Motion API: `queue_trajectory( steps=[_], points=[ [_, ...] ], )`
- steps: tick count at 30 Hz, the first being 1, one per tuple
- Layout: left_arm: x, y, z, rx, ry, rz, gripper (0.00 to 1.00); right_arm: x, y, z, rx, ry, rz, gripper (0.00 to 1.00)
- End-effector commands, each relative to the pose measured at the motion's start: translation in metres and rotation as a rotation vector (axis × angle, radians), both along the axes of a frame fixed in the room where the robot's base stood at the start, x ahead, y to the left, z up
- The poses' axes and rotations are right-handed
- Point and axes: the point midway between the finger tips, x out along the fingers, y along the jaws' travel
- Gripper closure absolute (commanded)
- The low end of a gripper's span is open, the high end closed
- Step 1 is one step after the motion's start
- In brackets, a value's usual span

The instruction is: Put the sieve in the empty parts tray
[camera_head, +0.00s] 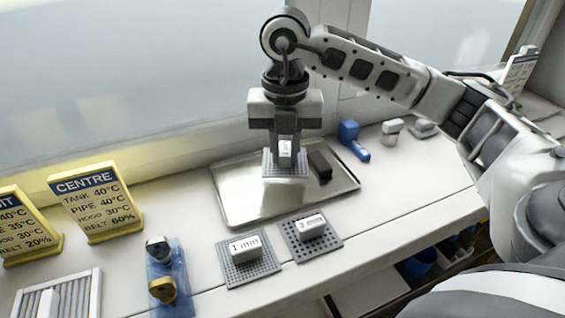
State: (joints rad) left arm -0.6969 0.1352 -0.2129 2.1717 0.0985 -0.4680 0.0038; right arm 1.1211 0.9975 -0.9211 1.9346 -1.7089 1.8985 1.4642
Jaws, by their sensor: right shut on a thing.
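My right gripper (285,141) comes down from above and is shut on the upright white-labelled handle of a sieve (272,168). This sieve has a small square grey mesh plate, held level over the shiny metal tray (240,203). I cannot tell whether the plate touches the tray floor. The label on its handle is too small to read. A dark brown block (320,166) is in the tray, just right of the held sieve. Two more mesh plates with labelled handles lie in front of the tray: a 1 mm one (262,272) and a darker one (324,246). My left gripper is out of view.
A blue tool (350,136), a small pale-topped container (392,132) and another small item (424,129) stand right of the tray. Yellow CENTRE sign (93,205), blue translucent mat (157,257) and white slatted frame (90,290) are at left. The bench's front edge is close to the plates.

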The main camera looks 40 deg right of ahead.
Motion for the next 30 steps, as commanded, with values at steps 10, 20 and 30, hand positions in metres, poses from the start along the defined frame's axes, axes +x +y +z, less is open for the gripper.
queue_trajectory(
  steps=[10, 20, 30],
  points=[
    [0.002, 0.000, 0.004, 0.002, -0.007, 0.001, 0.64, 0.009, -0.002, -0.039, -0.002, 0.001, -0.001, 1.00],
    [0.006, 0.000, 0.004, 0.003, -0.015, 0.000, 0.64, 0.009, -0.002, -0.043, 0.000, -0.001, -0.001, 1.00],
    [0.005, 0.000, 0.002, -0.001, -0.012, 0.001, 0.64, 0.009, -0.002, -0.045, -0.001, -0.001, 0.000, 0.59]
  ],
)
